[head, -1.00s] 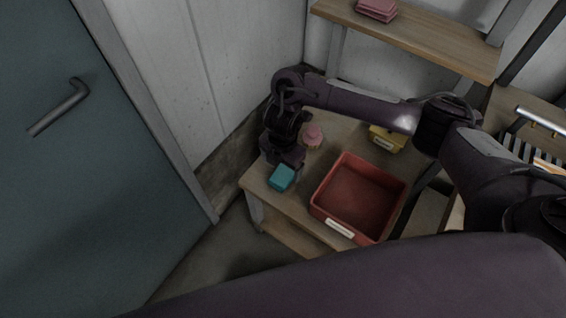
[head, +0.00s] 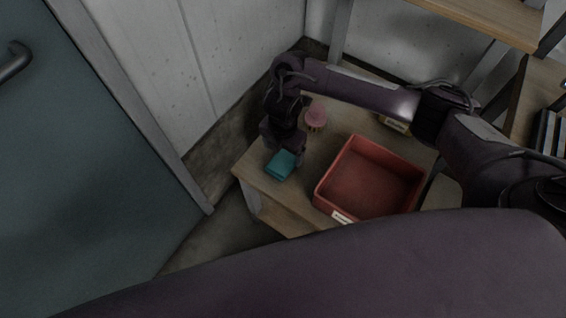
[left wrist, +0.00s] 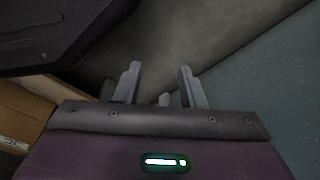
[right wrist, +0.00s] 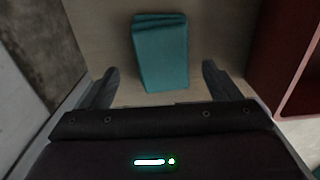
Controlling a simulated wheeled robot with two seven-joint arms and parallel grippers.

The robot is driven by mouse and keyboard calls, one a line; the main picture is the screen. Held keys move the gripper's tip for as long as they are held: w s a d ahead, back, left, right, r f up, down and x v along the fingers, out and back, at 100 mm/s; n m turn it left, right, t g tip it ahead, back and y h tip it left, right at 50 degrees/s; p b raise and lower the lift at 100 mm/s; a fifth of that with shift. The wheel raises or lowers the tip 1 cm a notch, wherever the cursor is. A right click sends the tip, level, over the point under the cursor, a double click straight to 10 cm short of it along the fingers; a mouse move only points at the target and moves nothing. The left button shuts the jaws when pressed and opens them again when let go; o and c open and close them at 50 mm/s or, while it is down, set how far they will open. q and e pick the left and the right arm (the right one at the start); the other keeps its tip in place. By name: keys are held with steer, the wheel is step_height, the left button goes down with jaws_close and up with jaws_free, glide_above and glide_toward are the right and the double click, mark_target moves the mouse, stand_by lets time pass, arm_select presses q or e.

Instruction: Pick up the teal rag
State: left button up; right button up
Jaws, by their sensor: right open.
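The teal rag (head: 280,166) is a folded block lying on the small wooden table, near its left corner. My right gripper (head: 286,150) points down at the rag, close above or beside it; contact cannot be told. In the right wrist view the rag (right wrist: 160,52) lies just ahead of the open, empty fingers (right wrist: 158,88), roughly centred between them. My left gripper (left wrist: 160,84) shows in the left wrist view with its fingers apart and no rag between them.
A red bin (head: 369,179) stands on the table (head: 313,164) right of the rag. A pink object (head: 316,113) and a partly hidden yellow box (head: 396,124) are behind. A wall is behind and a teal door (head: 75,150) is at left.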

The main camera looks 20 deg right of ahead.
mark_target(283, 160)
step_height(283, 160, down, 4)
steer(key=shift+s+b, duration=0.15)
steer(key=shift+b, duration=0.35)
steer(key=shift+f, duration=0.55)
arm_select(q)
steer(key=shift+w+d+r, duration=0.2)
steer(key=shift+w+r, duration=0.25)
steer(key=shift+w, duration=0.1)
steer(key=shift+w+d+r, duration=0.15)
steer(key=shift+w+r, duration=0.3)
steer(key=shift+w, duration=0.1)
arm_select(e)
steer(key=shift+c, duration=0.4)
steer(key=c, duration=1)
